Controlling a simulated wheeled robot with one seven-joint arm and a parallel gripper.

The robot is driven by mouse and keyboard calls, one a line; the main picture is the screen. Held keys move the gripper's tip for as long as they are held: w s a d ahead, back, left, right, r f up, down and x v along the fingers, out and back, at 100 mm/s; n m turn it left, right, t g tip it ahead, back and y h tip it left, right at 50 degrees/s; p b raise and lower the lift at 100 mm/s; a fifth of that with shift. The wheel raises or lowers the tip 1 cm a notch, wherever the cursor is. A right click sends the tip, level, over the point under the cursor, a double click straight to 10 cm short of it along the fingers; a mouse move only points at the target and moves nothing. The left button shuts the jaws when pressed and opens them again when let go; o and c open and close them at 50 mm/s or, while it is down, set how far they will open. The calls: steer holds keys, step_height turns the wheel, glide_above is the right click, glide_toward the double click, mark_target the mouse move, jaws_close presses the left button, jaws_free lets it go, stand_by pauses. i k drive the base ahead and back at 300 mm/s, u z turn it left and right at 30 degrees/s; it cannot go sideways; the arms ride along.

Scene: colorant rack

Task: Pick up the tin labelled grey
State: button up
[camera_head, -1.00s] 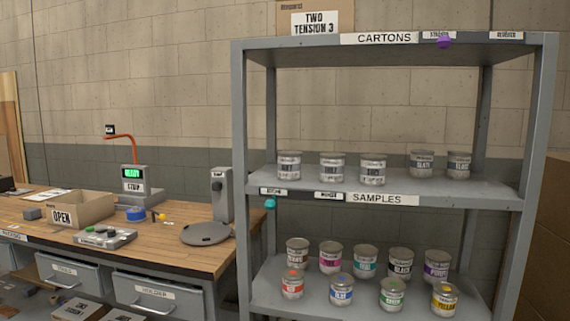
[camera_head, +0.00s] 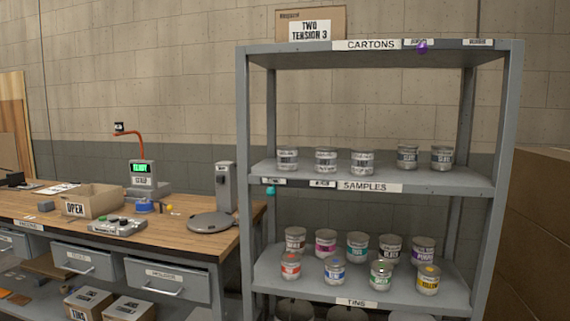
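No tin can be read for certain as grey. Several tins with grey bands stand on the middle shelf, labelled SAMPLES: three at left and centre, a left one (camera_head: 287,159), a middle one (camera_head: 325,160) and a right one (camera_head: 362,163), and two more at right (camera_head: 407,157) and (camera_head: 441,158). Their small labels are blurred. The lower shelf, labelled TINS, holds coloured tins in two rows, including red (camera_head: 290,267), blue (camera_head: 334,271), green (camera_head: 380,275), yellow (camera_head: 428,280) and black (camera_head: 390,249). My gripper is not in view.
The grey rack (camera_head: 497,180) has posts at its corners. A wooden workbench (camera_head: 185,243) stands at left with an OPEN box (camera_head: 93,203), a round-based device (camera_head: 212,222) and drawers below. A large brown box (camera_head: 540,230) stands right of the rack.

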mark_target(287, 154)
steer(key=k, duration=0.95)
steer(key=u, duration=0.7)
steer(key=i, duration=1.05)
steer(key=u, duration=0.4)
steer(key=i, duration=0.9)
steer(key=z, duration=1.2)
steer(key=i, duration=0.8)
steer(key=z, duration=0.95)
